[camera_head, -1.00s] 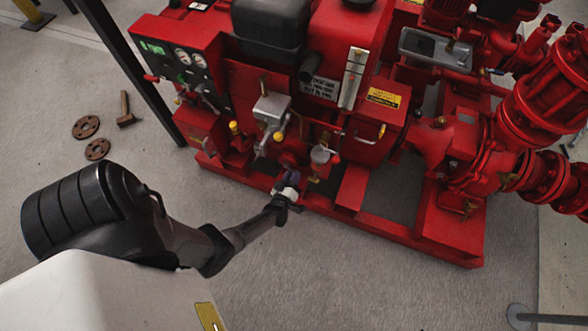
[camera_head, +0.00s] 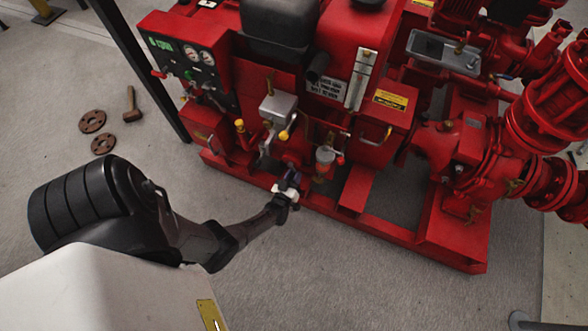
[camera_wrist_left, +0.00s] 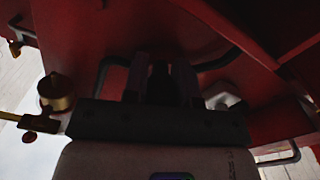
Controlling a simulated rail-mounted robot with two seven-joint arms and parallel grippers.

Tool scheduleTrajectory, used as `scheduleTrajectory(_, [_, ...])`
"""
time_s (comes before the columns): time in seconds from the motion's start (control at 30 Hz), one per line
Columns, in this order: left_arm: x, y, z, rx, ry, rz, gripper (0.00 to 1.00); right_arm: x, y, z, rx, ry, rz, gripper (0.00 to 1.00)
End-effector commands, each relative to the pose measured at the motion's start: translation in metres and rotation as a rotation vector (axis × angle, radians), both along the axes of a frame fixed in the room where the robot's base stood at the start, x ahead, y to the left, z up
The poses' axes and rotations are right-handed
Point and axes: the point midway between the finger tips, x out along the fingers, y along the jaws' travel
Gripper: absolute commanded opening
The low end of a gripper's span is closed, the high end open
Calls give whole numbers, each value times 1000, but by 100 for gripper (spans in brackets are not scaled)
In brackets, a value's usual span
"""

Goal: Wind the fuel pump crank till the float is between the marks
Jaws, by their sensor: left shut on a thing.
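My left gripper (camera_head: 287,186) is low at the front of the red pumpset, above the skid's front rail. It is shut on the crank handle (camera_wrist_left: 160,85), a dark grip that stands between its two fingers in the left wrist view. The crank's arm and pivot are mostly hidden behind the gripper and in shadow. The pale upright sight gauge (camera_head: 359,80) is on the front of the red tank, above and to the right of the gripper. The float and the marks are too small to make out. My right gripper is not in view.
A grey box with a yellow-knobbed lever (camera_head: 283,135) sits just above the gripper. A filter bowl (camera_head: 325,156) is close on its right. The gauge panel (camera_head: 190,60) is at upper left. Two rusty flanges (camera_head: 92,121) and a mallet (camera_head: 131,106) lie on open floor.

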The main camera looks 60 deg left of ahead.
Motion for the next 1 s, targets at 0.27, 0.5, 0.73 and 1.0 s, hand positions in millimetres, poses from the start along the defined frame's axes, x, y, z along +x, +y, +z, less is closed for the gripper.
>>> scheduleTrajectory(0.27, [1,0,2,2,-5,0,37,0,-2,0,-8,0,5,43])
scheduleTrajectory(0.5, [1,0,1,1,-2,0,51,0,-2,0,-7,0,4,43])
scheduleTrajectory(0.73, [-4,-3,1,-1,0,0,51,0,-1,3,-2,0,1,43])
scheduleTrajectory(1.0, [-40,-29,3,-3,2,0,51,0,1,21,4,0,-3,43])
